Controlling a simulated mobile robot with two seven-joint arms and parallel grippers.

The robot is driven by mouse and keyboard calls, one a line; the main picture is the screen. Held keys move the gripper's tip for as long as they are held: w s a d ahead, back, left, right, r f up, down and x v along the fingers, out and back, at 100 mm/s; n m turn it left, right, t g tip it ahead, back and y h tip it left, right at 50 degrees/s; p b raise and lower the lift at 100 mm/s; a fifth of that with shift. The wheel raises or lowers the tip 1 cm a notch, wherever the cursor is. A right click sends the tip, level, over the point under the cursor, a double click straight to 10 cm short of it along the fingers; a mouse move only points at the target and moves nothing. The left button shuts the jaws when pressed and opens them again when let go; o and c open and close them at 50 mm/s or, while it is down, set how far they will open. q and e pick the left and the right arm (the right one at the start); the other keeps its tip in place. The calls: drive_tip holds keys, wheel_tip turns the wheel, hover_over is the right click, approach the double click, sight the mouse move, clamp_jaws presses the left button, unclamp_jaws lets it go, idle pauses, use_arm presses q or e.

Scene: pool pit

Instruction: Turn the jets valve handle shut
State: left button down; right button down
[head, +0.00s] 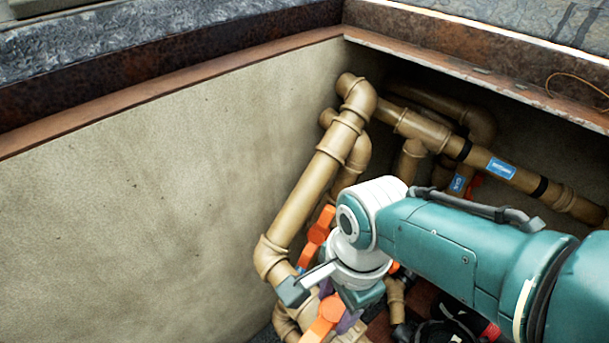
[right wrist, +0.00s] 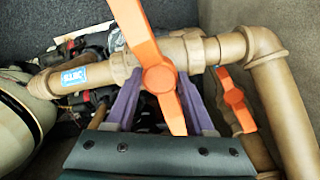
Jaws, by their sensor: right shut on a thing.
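A large orange valve handle (right wrist: 158,76) sits on a tan pipe in the right wrist view, running slantwise from top to lower centre. My right gripper (right wrist: 157,82) has its purple fingers on both sides of this handle and is shut on it. In the head view the right gripper (head: 341,312) is at the bottom centre, partly hidden by its own wrist, with an orange handle (head: 325,316) at its fingers. The label naming the valve is too small to read. My left gripper is not in view.
A second orange handle (right wrist: 234,98) is on a pipe to the right in the wrist view. Tan pipes (head: 315,185) rise along the beige pit wall (head: 150,200). A blue label (right wrist: 73,77) is on the pipe left of the held handle. Dark hoses lie low in the pit.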

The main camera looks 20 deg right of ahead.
sight(343, 309)
drive_tip(key=shift+m, duration=0.9)
drive_tip(key=shift+c, duration=1.3)
unclamp_jaws()
wheel_tip(343, 309, up, 10)
drive_tip(key=d+p, duration=0.1)
drive_tip(key=p, duration=0.8)
drive_tip(key=shift+s, duration=0.25)
drive_tip(key=shift+f, duration=0.1)
